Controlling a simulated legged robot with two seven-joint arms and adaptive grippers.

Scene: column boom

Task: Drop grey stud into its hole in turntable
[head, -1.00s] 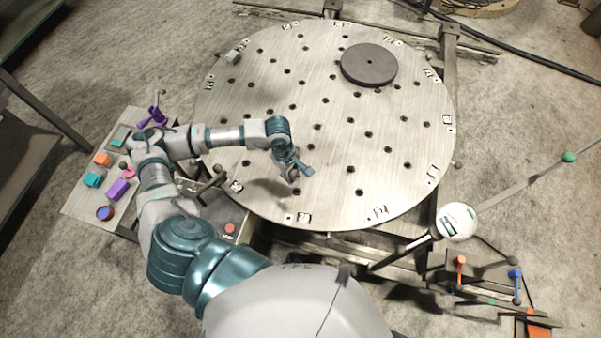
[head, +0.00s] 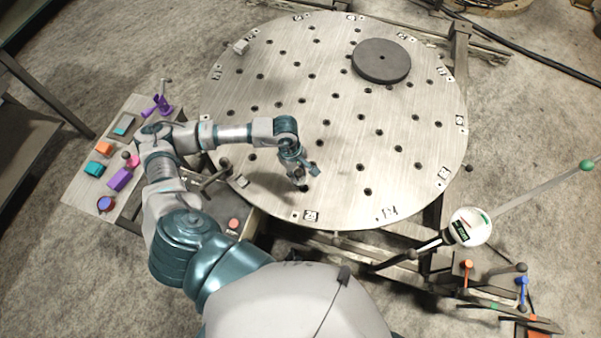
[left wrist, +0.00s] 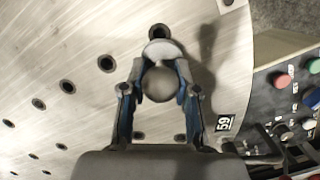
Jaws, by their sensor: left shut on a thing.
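The turntable (head: 290,50) is a large round brushed-metal plate with many dark holes. My left gripper (head: 304,172) is over its near part, pointing down. In the left wrist view the gripper (left wrist: 158,80) is shut on the grey stud (left wrist: 160,85), whose round end shows between the fingers. A pale rounded piece shows at the fingertips; I cannot tell if it is part of the stud. A dark hole (left wrist: 159,32) lies just beyond the fingertips. The stud's lower end is hidden, so its height above the plate cannot be told. My right gripper is not in view.
A dark grey disc (head: 381,60) lies on the turntable's far right. A small grey block (head: 240,47) sits at its far left rim. A side board (head: 80,185) with coloured parts is at left. A control panel with buttons (left wrist: 283,80) stands beside the turntable.

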